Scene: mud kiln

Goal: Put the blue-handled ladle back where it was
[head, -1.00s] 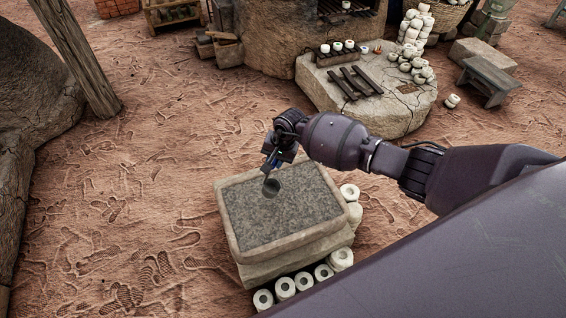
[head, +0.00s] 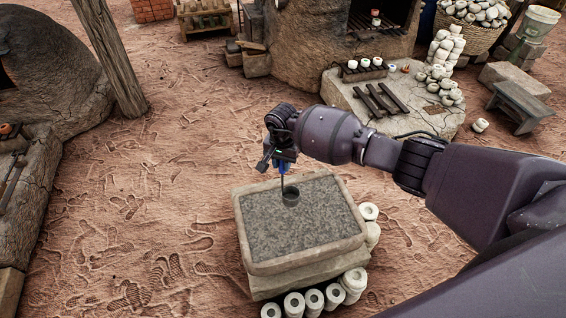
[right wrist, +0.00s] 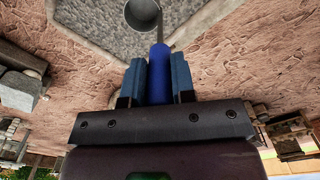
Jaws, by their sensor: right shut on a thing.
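The blue-handled ladle (head: 291,196) hangs from my right gripper (head: 277,160), bowl down and handle near upright. Its small grey bowl shows against the grey grainy surface of a square stone basin (head: 252,268); I cannot tell whether it touches that surface. In the right wrist view the blue handle (right wrist: 158,80) sits between both fingers of my right gripper (right wrist: 157,66), which are shut on it. The bowl (right wrist: 142,14) shows beyond, at the top edge. My left gripper is not in view.
A round stone slab (head: 425,120) with dark bars and cups lies behind right. A wooden post (head: 112,60) and a ledge (head: 35,190) with dark rods are at left. The ground left of the basin is clear.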

